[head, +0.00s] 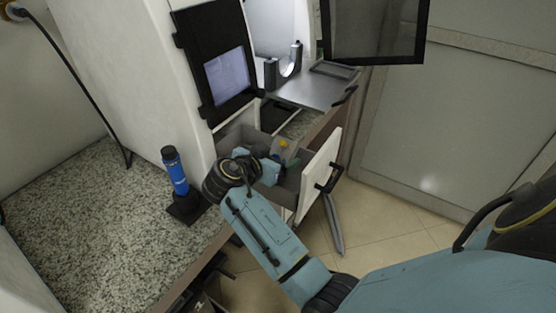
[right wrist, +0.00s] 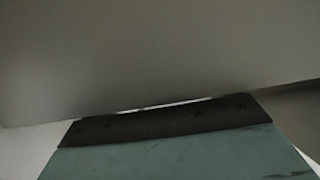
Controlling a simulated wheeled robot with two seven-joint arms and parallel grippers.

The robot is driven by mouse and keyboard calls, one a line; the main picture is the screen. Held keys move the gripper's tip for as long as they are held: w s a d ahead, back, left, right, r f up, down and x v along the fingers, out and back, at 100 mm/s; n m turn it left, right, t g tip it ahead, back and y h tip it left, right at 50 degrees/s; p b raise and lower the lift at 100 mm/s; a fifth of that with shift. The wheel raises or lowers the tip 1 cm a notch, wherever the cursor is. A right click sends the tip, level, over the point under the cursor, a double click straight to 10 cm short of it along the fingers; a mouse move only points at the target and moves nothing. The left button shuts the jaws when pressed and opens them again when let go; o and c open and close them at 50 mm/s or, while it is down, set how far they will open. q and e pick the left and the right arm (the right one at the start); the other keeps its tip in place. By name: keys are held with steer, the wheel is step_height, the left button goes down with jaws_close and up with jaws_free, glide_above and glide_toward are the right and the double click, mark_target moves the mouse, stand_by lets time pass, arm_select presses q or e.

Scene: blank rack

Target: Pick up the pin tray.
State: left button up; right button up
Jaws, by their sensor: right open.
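An open drawer (head: 290,187) with a white front and a black handle sticks out of the white machine. In it is a small grey piece (head: 285,153) with a yellow spot on top; I cannot tell whether this is the pin tray. My right gripper (head: 269,171) is open and reaches down into the drawer beside that piece, partly hidden by my own wrist. In the right wrist view, a plain grey surface (right wrist: 150,60) fills the frame close up, above my teal and black gripper body; no fingertips or tray show there. My left gripper is not in view.
A blue and black cylinder (head: 175,170) stands on a dark base on the speckled counter (head: 85,220) at left. A dark-framed panel (head: 374,30) hangs open at the top.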

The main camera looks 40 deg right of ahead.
steer(key=x, duration=0.2)
steer(key=shift+w+d+f, duration=0.1)
steer(key=shift+w+d, duration=0.05)
steer(key=shift+d, duration=0.2)
steer(key=c, duration=1.2)
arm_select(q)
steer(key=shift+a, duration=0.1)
